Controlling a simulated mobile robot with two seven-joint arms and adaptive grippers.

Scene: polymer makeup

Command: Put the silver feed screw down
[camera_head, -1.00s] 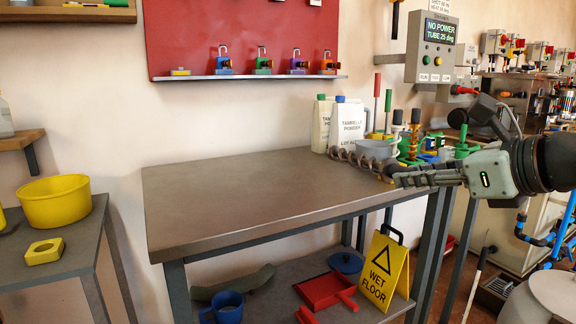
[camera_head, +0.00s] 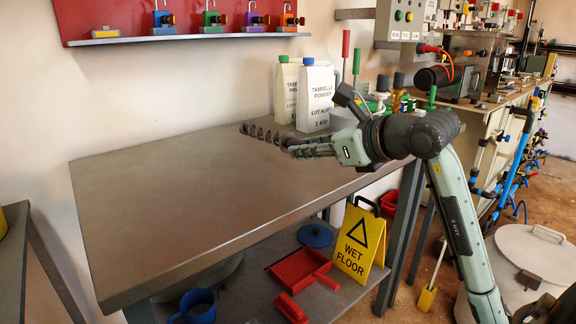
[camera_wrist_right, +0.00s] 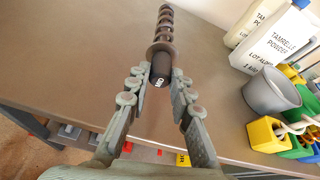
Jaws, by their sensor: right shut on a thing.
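The feed screw (camera_head: 262,133) is a dark grey metal spiral, held out over the grey table (camera_head: 180,190) to the left of the white powder bottles. My right gripper (camera_head: 296,149) is shut on its near end. In the right wrist view the screw (camera_wrist_right: 164,32) points away from my right gripper (camera_wrist_right: 158,82), with its dark end between the fingers. The table top lies below it; I cannot tell how large the gap is. My left gripper is not in view.
Two white powder bottles (camera_head: 317,95) stand at the table's back right. A grey cup (camera_wrist_right: 271,92) and coloured blocks (camera_wrist_right: 265,134) are to the right in the wrist view. The table's middle and left are bare. A yellow wet-floor sign (camera_head: 359,243) stands below.

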